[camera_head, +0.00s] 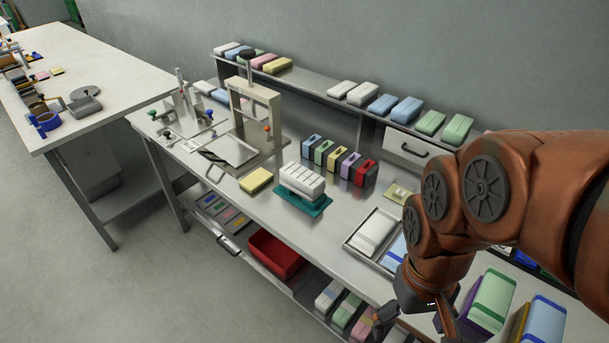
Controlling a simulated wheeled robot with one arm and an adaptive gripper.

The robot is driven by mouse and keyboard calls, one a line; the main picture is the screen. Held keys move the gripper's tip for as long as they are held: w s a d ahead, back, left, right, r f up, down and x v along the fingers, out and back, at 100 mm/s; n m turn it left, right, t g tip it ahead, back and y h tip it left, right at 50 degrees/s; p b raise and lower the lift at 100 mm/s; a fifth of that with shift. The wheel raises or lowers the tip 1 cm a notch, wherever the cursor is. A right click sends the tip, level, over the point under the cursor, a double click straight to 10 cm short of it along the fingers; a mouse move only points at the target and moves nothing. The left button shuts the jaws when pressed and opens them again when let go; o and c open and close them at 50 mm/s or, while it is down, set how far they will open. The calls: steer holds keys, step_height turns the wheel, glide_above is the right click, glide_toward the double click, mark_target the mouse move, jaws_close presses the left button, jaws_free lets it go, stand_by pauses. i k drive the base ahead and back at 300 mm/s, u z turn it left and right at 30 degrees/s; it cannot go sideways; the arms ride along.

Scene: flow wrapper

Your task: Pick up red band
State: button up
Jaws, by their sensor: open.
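A row of dark upright pieces with coloured bands stands in the middle of the metal bench. The red band (367,168) is at the right end of the row, beside a purple one (352,164). Yellow, green and blue ones stand further left. My gripper (412,322) is at the lower right, in front of the bench's near edge and well apart from the red band. It is open, and its fingers are partly cut off by the frame's bottom edge.
A white block on a teal base (303,205) sits in front of the row. A tray (352,238) with white and blue packs lies to the right. A press-like frame (263,100) stands to the left. A shelf (315,90) with packs runs behind.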

mark_target(360, 173)
steer(key=u, duration=1.15)
steer(key=i, duration=1)
steer(key=z, duration=0.8)
